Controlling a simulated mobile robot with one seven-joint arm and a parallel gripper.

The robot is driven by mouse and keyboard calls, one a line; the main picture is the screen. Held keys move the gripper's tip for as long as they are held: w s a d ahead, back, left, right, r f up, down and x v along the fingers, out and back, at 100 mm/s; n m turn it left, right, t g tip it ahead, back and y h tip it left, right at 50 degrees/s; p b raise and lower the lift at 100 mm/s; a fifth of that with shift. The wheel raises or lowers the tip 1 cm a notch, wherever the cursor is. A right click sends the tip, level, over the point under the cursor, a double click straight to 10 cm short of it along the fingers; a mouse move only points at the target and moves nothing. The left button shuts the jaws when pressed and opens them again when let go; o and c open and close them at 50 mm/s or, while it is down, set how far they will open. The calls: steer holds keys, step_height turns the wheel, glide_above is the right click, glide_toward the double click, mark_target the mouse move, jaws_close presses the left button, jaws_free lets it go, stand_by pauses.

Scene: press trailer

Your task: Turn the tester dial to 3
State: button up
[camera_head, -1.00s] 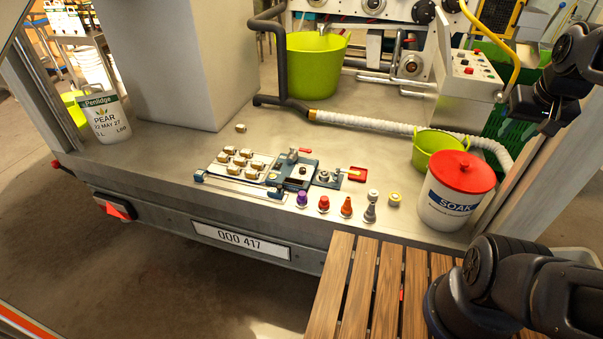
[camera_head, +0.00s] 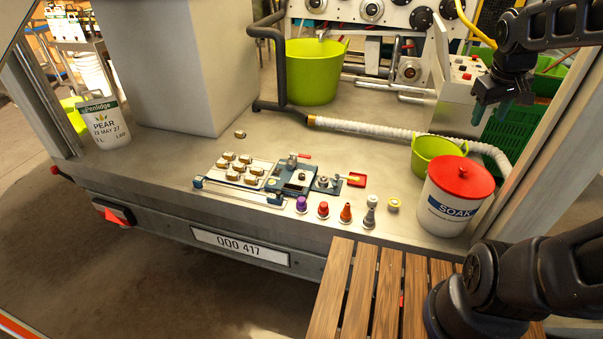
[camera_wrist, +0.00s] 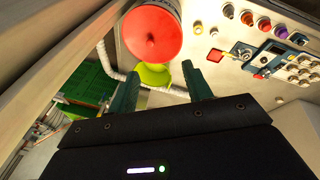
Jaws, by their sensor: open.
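A blue tester (camera_head: 293,180) with a red-handled lever stands on the trailer bed. Beside its right end is a small dark plate with a round metal knob (camera_head: 322,181), which looks like the dial; its markings are too small to read. The tester also shows at the upper right of the wrist view (camera_wrist: 268,54). My gripper (camera_head: 490,112) is open, its green fingers apart and empty. It is raised at the right, well away from the tester, above the area behind the red-lidded SOAK bucket. Its fingers also show in the wrist view (camera_wrist: 160,68).
The SOAK bucket (camera_head: 452,208) and a green tub (camera_head: 436,152) stand at the right. Colored bottle-like pieces (camera_head: 324,210) line the front edge. Several small blocks lie on a white tray (camera_head: 210,175). A white hose (camera_head: 390,131) crosses behind.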

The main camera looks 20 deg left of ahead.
steer(key=w+a+f+n+g+h, duration=0.1)
steer(key=w+a+f+n, duration=0.2)
steer(key=w+a+n, duration=0.55)
steer(key=n+g+y, duration=0.2)
steer(key=n+g, duration=0.1)
steer(key=n, duration=1.7)
glide_above(302, 174)
step_height(302, 174, down, 33)
step_height(302, 174, down, 10)
steer(key=shift+s+a+f, duration=0.1)
steer(key=shift+s, duration=0.05)
steer(key=c, duration=1)
